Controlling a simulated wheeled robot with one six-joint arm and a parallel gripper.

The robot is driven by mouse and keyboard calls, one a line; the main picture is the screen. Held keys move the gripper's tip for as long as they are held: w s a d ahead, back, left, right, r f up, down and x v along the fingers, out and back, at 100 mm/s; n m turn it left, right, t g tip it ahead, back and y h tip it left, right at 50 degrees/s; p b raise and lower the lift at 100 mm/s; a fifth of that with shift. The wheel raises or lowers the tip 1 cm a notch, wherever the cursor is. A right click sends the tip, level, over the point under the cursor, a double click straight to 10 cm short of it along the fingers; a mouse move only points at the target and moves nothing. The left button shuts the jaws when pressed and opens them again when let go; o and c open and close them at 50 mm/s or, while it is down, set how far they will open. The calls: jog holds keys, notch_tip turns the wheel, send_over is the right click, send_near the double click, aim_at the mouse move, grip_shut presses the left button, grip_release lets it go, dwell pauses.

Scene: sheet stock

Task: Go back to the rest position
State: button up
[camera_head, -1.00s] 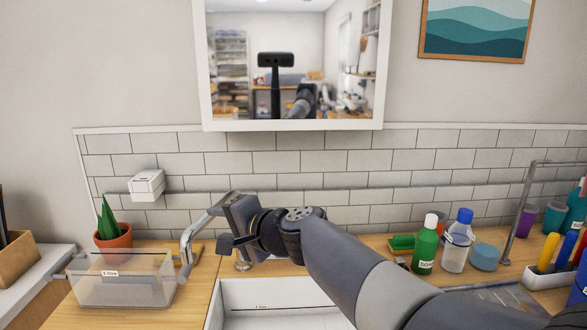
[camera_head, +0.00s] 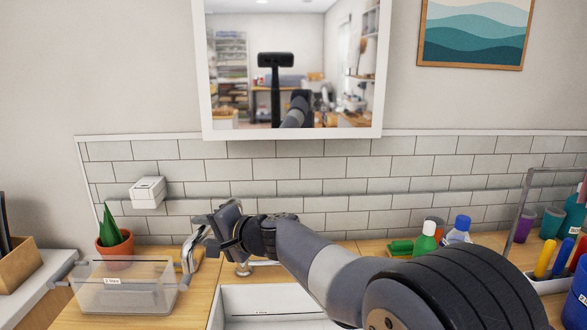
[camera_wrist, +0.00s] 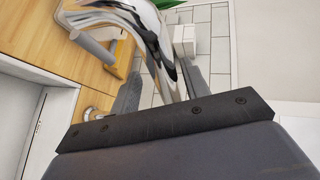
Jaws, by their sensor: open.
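My gripper (camera_head: 208,230) is at the left end of my outstretched arm, above the counter just left of the sink. In the wrist view its two grey fingers (camera_wrist: 161,85) stand apart, so it is open. A curved shiny metal piece (camera_head: 190,252), which looks like a tap spout, is close by the fingertips. In the wrist view this metal piece (camera_wrist: 148,30) shows across the gap between the fingers. I cannot tell whether it touches them.
A clear bin (camera_head: 120,288) and a potted plant (camera_head: 114,243) stand at left. The white sink (camera_head: 270,302) lies below my arm. A green bottle (camera_head: 425,241), a blue-capped bottle (camera_head: 459,230) and several cups and markers crowd the right. The tiled wall (camera_head: 325,175) is behind.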

jog(key=shift+s+d+n+g+y+p, duration=0.15)
jog(key=shift+d+n+g+y+p, duration=0.35)
jog(key=shift+d+n+g+p, duration=0.55)
jog(key=shift+d, duration=0.1)
jog(key=shift+s, duration=0.1)
